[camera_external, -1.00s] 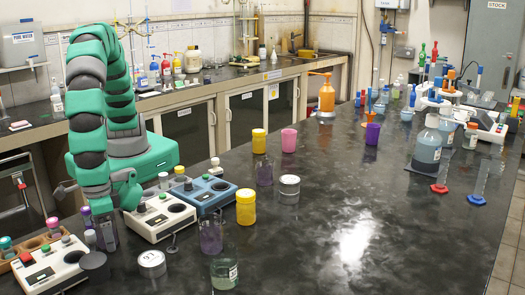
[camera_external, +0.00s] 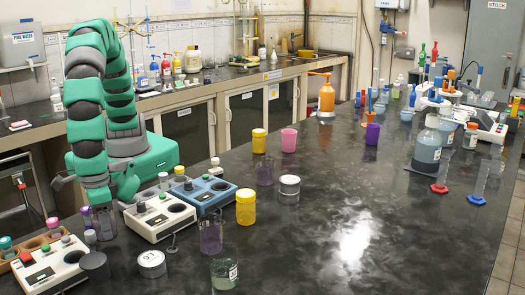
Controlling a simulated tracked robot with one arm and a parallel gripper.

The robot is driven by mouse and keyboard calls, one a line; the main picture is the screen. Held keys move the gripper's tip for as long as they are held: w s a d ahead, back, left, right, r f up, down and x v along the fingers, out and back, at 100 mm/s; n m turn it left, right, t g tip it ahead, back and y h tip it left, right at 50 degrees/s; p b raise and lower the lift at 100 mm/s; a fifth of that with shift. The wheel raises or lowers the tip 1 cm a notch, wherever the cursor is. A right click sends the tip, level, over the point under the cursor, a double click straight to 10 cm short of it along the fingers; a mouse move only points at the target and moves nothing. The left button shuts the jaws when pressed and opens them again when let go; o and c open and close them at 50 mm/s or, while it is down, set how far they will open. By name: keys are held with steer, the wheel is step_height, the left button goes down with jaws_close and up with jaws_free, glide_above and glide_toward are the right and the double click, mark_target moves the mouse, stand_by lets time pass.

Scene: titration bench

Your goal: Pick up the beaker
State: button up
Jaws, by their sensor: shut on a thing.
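My gripper (camera_external: 98,203) is at the left side of the bench, pointing down beside the white instrument. It is shut on a clear, faintly purple beaker (camera_external: 105,224) that looks upright. The fingers and the dark wrist hide part of the beaker's upper end. I cannot tell whether its base is clear of the bench. Other clear vessels stand apart from my gripper: one with purple contents (camera_external: 210,238) and one with greenish contents (camera_external: 224,274) near the front.
A white instrument (camera_external: 158,218) and a blue one (camera_external: 207,196) stand just right of my gripper. Another white instrument (camera_external: 50,265) and a brown rack (camera_external: 35,243) are in front-left. Yellow jars (camera_external: 245,207) stand farther right. The bench's middle right is clear.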

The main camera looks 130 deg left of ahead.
steer(key=shift+r, duration=0.55)
steer(key=shift+s+a+r, duration=0.1)
steer(key=shift+s+a, duration=0.05)
steer(key=shift+s, duration=0.1)
steer(key=s+a, duration=0.3)
steer(key=s, duration=0.1)
steer(key=s+a+r, duration=0.1)
steer(key=s+a, duration=0.1)
steer(key=s, duration=0.2)
steer(key=s+a, duration=0.3)
steer(key=s, duration=0.1)
steer(key=shift+s+a+r+b, duration=0.15)
steer(key=shift+s+a+b, duration=0.15)
steer(key=shift+s+a, duration=0.05)
